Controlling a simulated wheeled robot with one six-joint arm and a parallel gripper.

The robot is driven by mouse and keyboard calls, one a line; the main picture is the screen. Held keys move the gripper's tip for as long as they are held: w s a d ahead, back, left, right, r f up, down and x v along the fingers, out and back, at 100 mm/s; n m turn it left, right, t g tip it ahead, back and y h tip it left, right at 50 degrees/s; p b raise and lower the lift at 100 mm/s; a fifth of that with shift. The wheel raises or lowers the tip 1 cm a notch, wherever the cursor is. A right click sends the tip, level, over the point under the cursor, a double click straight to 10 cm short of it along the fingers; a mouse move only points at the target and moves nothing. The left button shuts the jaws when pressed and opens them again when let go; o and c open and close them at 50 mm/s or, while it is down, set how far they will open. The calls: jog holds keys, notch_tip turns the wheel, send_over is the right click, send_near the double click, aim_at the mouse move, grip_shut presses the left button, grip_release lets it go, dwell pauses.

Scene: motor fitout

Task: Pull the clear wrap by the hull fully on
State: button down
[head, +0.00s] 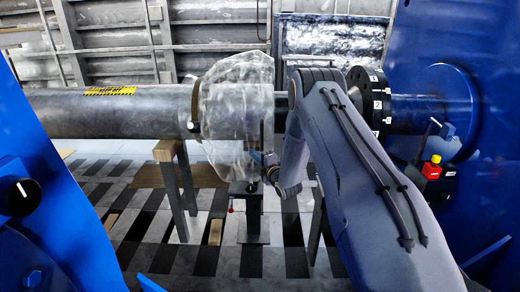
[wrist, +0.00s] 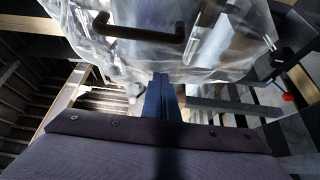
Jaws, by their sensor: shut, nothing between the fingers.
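The clear wrap (head: 232,105) is a crumpled, see-through sleeve around the right end of the grey hull (head: 150,113), left of my arm. In the wrist view the wrap (wrist: 215,55) fills the top, with a dark handle-like bar (wrist: 140,33) across it. My arm hides the part right of the wrap.
A black numbered flange (head: 366,95) joins a blue shaft and housing (head: 455,110) at right. A red button (head: 432,168) sits on that housing. Wooden-topped stands (head: 168,150) hold the hull. A blue panel (head: 60,200) fills the lower left. The checkered floor between is partly open.

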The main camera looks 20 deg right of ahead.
jog(key=w+d+p, duration=0.2)
jog(key=w+d, duration=0.1)
jog(key=shift+d+p, duration=0.1)
jog(key=shift+p, duration=0.25)
dwell(0.3)
